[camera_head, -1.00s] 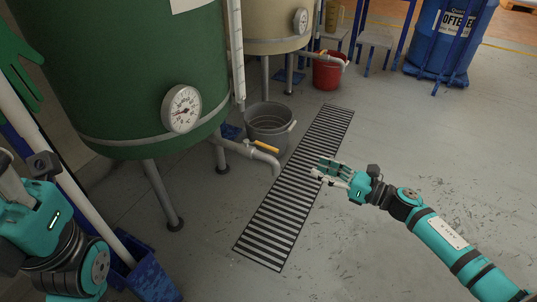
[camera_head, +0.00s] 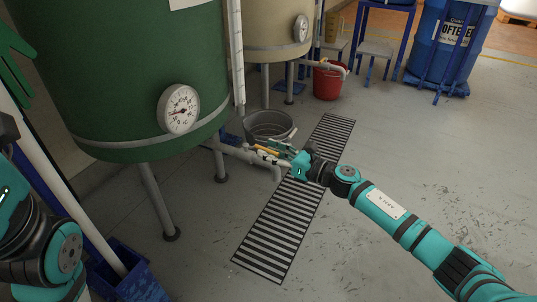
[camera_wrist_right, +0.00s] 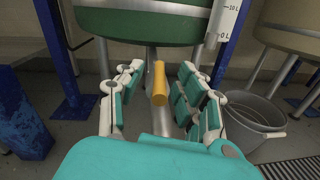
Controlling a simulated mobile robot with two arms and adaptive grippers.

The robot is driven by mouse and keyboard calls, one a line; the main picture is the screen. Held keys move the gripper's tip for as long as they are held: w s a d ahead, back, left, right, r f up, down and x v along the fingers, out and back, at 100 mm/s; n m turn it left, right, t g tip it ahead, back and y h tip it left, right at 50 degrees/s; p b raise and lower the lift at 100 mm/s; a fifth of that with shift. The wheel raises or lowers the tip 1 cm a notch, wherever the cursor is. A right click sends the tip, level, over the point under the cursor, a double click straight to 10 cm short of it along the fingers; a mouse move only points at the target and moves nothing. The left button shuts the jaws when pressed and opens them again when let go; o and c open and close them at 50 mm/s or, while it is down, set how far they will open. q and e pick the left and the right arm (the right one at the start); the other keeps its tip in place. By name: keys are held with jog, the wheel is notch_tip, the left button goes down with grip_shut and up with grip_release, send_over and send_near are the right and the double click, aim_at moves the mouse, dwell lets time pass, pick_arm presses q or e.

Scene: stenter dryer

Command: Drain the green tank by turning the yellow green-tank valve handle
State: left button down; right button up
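The green tank (camera_head: 130,70) stands on legs at the left of the head view, with a round dial on its side. Its grey drain pipe (camera_head: 240,152) runs out low to the right and bends down. The yellow valve handle (camera_head: 266,150) sits on this pipe. In the right wrist view the yellow handle (camera_wrist_right: 159,84) stands between the spread fingers, with space on both sides. My right gripper (camera_wrist_right: 158,100) is open around it; it also shows in the head view (camera_head: 282,151). My left arm is at the left edge, its fingers out of frame.
A grey bucket (camera_head: 268,124) stands just behind the pipe. A slotted floor drain (camera_head: 280,232) runs beside it. A beige tank (camera_head: 272,28), a red bucket (camera_head: 328,82) and a blue barrel (camera_head: 445,50) stand further back. The floor at right is clear.

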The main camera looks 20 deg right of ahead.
jog(key=shift+w+a, duration=0.25)
jog(key=shift+w, duration=0.05)
jog(key=shift+c, duration=0.4)
grip_shut()
